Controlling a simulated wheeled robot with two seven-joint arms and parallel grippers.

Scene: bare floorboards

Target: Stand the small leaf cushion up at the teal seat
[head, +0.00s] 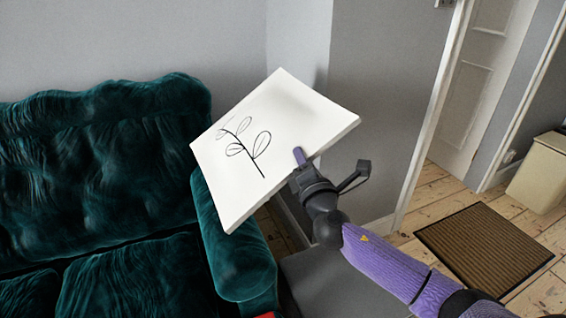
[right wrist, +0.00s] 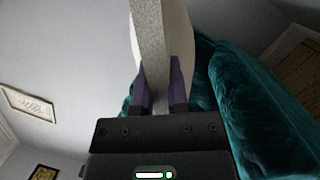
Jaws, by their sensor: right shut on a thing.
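The leaf cushion (head: 275,140) is white with a black leaf sprig drawn on it. It is held up in the air, tilted, in front of the right arm of the teal seat (head: 115,150) in the head view. My right gripper (head: 301,160) is shut on the cushion's lower right edge. In the right wrist view the two purple fingers (right wrist: 160,88) pinch the cushion's edge (right wrist: 150,45) from both sides. The teal seat also shows in that view (right wrist: 255,110), beside and behind the cushion. My left gripper is in neither view.
The teal seat's rounded arm (head: 238,250) lies below the cushion. A grey surface (head: 330,285) is at the bottom middle. A brown doormat (head: 484,248), a beige bin (head: 541,172) and an open doorway are at right.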

